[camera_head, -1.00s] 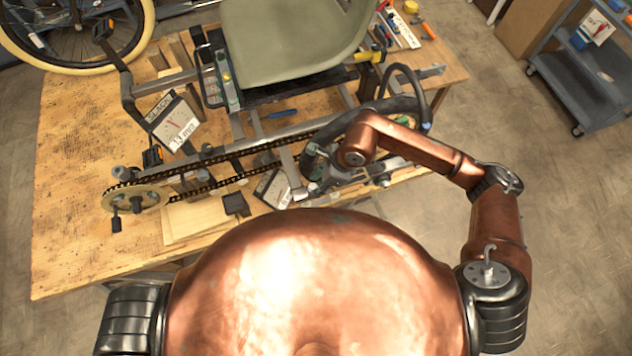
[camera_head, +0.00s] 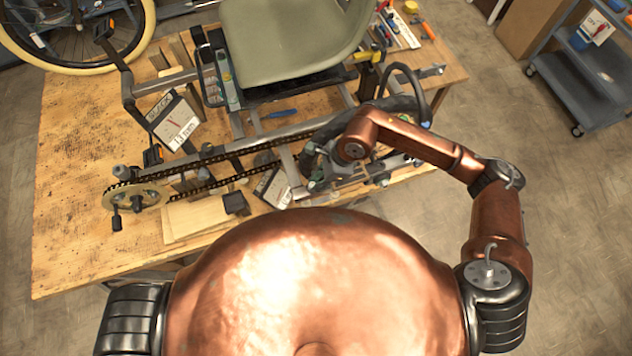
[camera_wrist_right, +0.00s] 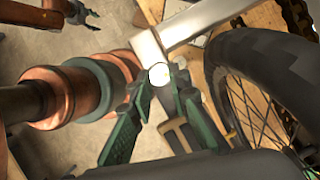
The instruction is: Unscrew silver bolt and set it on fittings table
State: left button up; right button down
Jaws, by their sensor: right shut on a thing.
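The silver bolt (camera_wrist_right: 159,74) shows as a round, bright head in the right wrist view, between the green fingertips beside a pale metal frame bar. My right gripper (camera_wrist_right: 161,84) is shut on it; the fingers hide the bolt's shank. In the head view my right gripper (camera_head: 318,182) is low at the trike frame (camera_head: 290,133), near the rear wheel, partly hidden by my arm. I cannot tell whether the bolt is still seated in the frame. A small gripper at the top left of the right wrist view looks like my left one (camera_wrist_right: 84,14); its jaws are unclear.
The trike frame rests over a wooden bench (camera_head: 75,215), with a chain, seat (camera_head: 290,45) and dark tyre (camera_wrist_right: 270,75) close by. Labelled cards and tools lie on the bench. A blue-grey cart (camera_head: 580,75) stands at the right. I cannot identify the fittings table.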

jog(key=n+g, duration=0.1)
jog(key=n, duration=0.1)
jog(key=n+g, duration=0.1)
jog(key=n, duration=0.2)
jog(key=shift+w+f+h, duration=0.2)
jog(key=shift+h, duration=0.2)
jog(key=n+g+h, duration=0.1)
jog(key=n, duration=0.4)
jog(key=shift+a, duration=0.15)
jog(key=c, duration=2)
grip_release()
jog(key=shift+w, duration=0.1)
jog(key=shift+c, duration=0.2)
jog(key=shift+m, duration=0.6)
jog(key=m, duration=0.2)
jog(key=m+t+y, duration=0.1)
jog(key=m, duration=0.2)
jog(key=shift+s+r, duration=0.15)
jog(key=shift+s, duration=0.05)
jog(key=m+t, duration=0.1)
jog(key=m, duration=0.2)
jog(key=m+t, duration=0.1)
jog(key=m, duration=0.1)
jog(key=shift+s+m+t+y, duration=0.15)
jog(key=shift+m+t+y, duration=0.15)
jog(key=shift+m+y, duration=0.1)
jog(key=shift+c, duration=0.2)
